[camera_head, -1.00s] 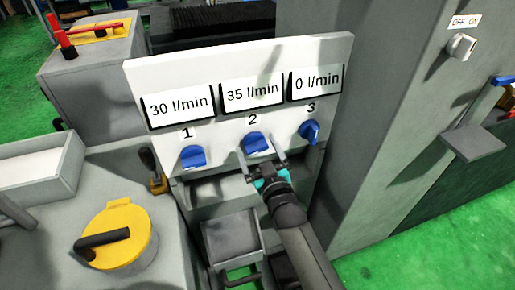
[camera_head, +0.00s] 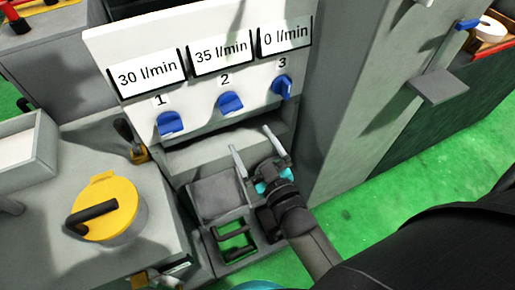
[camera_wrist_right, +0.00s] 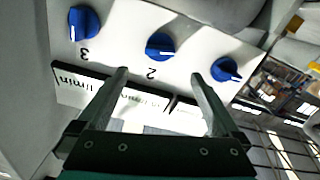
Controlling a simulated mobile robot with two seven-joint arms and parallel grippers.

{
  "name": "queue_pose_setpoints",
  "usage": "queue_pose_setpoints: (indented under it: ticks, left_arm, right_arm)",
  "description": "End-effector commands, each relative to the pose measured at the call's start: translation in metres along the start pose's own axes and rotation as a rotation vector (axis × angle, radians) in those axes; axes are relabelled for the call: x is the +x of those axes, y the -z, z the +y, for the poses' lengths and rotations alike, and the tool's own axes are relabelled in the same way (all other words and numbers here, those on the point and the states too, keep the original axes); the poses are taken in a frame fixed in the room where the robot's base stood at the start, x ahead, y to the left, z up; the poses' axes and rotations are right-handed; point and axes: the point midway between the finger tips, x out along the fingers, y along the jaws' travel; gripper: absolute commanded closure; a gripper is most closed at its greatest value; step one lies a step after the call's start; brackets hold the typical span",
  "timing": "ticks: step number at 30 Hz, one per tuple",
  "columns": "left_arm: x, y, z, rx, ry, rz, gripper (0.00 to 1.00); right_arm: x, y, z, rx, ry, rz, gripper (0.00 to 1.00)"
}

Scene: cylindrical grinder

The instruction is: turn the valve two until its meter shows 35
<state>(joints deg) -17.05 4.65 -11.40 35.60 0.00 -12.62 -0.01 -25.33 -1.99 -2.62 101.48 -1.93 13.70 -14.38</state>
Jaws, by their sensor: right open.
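The blue knob of valve two (camera_head: 230,102) is on the white panel (camera_head: 112,42) under the number 2. Its meter (camera_head: 221,56) reads 35 l/min. Valve one (camera_head: 171,124) is to its left with a meter reading 30 l/min, and valve three (camera_head: 283,86) is to its right with a meter reading 0 l/min. My right gripper (camera_head: 252,139) is open and empty, below and apart from valve two. In the right wrist view, valve two (camera_wrist_right: 160,46) shows beyond and between the open fingers (camera_wrist_right: 158,86). My left gripper is not in view.
A grey cabinet with a small shelf (camera_head: 437,87) stands to the right of the panel. A yellow round cap with a black handle (camera_head: 104,208) is at the lower left. A grey tray (camera_head: 22,150) is at the left. Green floor (camera_head: 385,200) is open at the right.

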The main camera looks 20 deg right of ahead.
Motion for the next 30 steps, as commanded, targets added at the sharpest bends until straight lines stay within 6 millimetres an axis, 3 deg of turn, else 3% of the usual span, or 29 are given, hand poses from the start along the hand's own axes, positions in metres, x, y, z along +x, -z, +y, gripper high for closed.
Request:
queue_pose_setpoints:
  ticks: [3,8,26,30]
  left_arm:
    - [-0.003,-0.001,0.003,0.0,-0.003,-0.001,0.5]
    - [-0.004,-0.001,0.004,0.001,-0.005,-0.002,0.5]
    - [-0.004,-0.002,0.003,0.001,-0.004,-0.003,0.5]
    - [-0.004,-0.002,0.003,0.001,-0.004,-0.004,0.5]
  right_arm:
    - [-0.015,0.0,0.0,0.0,0.001,-0.001,0.0]
    - [-0.025,0.0,0.0,0.0,0.0,0.0,0.0]
    - [-0.027,-0.001,0.0,0.0,0.001,-0.002,0.0]
    - [-0.03,-0.028,-0.011,0.012,0.029,-0.069,0.0]
